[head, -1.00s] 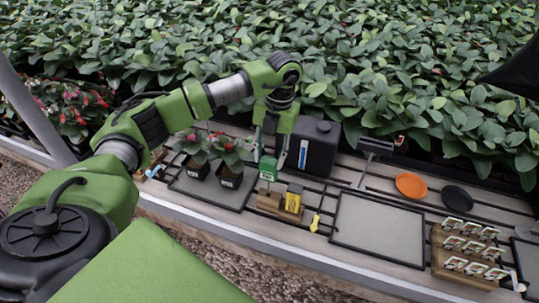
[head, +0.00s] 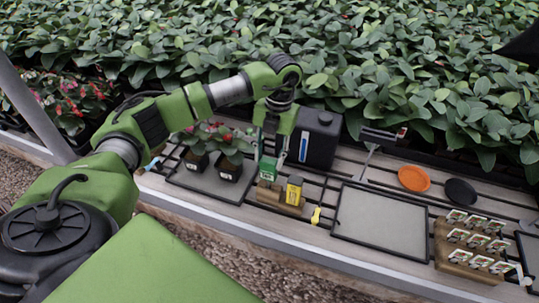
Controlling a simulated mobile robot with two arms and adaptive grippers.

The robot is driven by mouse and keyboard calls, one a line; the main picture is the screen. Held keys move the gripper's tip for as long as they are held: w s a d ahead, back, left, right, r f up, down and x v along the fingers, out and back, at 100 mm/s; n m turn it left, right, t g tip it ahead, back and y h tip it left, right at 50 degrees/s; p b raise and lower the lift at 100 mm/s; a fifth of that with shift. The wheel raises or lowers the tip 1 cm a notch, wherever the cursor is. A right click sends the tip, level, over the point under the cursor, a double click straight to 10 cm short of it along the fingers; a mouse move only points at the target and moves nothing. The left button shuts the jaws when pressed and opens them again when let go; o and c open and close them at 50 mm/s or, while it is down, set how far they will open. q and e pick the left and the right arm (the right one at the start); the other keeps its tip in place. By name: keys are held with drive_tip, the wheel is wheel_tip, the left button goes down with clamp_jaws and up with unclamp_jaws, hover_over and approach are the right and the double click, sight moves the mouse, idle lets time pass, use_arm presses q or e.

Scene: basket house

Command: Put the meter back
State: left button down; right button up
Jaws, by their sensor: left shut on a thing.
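A small green meter (head: 268,168) with a white label hangs under my left gripper (head: 272,147), which is shut on its upper end. The meter is upright, over the left part of a small wooden block (head: 268,192). Its lower end is at the block's top; I cannot tell whether it touches or is inside a slot. A yellow meter (head: 294,190) stands in the right part of the same block. My right gripper is out of view.
Two potted plants (head: 229,170) stand on a mat to the left. A black canister (head: 318,138) is close behind the gripper. A yellow tool (head: 316,215), an empty grey tray (head: 380,222), orange (head: 414,178) and black discs (head: 460,191), and a card rack (head: 466,262) are to the right.

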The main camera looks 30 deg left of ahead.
sight(271, 160)
use_arm(q)
drive_tip(key=shift+f+b, duration=1.3)
drive_tip(key=shift+f, duration=0.6)
drive_tip(key=c, duration=1.3)
unclamp_jaws()
drive_tip(key=shift+r, duration=0.15)
drive_tip(key=r, duration=0.4)
drive_tip(key=w+r, duration=0.1)
drive_tip(key=r, duration=0.6)
drive_tip(key=shift+w+d+r, duration=0.25)
drive_tip(key=shift+d+r, duration=0.05)
drive_tip(key=shift+d, duration=0.1)
